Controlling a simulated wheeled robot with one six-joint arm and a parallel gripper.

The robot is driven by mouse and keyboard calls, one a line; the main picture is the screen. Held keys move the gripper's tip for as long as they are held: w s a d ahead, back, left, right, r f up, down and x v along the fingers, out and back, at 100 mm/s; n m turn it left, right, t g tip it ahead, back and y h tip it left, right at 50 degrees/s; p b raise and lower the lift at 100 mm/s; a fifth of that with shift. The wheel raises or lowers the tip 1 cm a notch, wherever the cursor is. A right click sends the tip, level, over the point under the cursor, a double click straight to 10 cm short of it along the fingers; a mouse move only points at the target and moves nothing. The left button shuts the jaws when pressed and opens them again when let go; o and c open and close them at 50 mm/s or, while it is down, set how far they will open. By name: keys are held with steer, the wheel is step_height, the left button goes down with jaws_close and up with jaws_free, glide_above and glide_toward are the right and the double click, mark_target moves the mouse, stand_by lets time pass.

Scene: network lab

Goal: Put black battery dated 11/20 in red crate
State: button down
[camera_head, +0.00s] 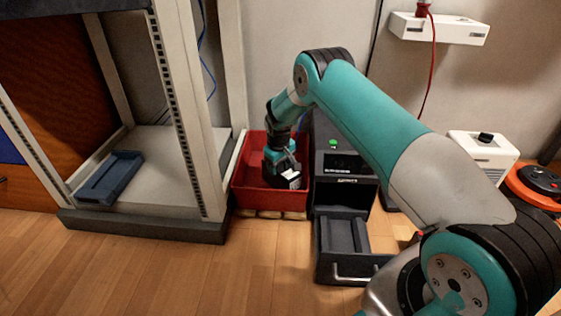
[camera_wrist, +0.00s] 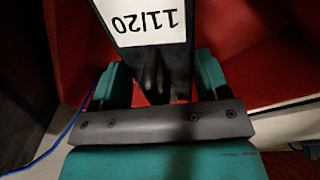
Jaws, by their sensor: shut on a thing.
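My gripper (camera_head: 287,172) is down inside the crate's opening, pointing downward. It is shut on the black battery (camera_head: 291,181), whose white label faces the head camera. In the wrist view the battery (camera_wrist: 155,62) is between the two teal fingers of my gripper (camera_wrist: 160,85), and its label reads 11/20 upside down. Red crate walls (camera_wrist: 245,45) fill the background there. Whether the battery touches the crate's bottom is hidden.
A metal rack (camera_head: 158,100) with a dark blue tray (camera_head: 110,176) stands left. The dark cabinet (camera_head: 345,165) with a green light is right of the crate, its lower drawer (camera_head: 345,240) pulled out. A white box (camera_head: 483,152) and an orange device (camera_head: 535,185) are far right. Front-left floor is clear.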

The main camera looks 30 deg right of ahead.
steer(key=shift+w+f, duration=0.1)
steer(key=shift+f, duration=0.6)
steer(key=shift+r, duration=0.1)
steer(key=shift+c, duration=0.6)
jaws_free()
steer(key=shift+f, duration=0.25)
steer(key=shift+r, duration=0.1)
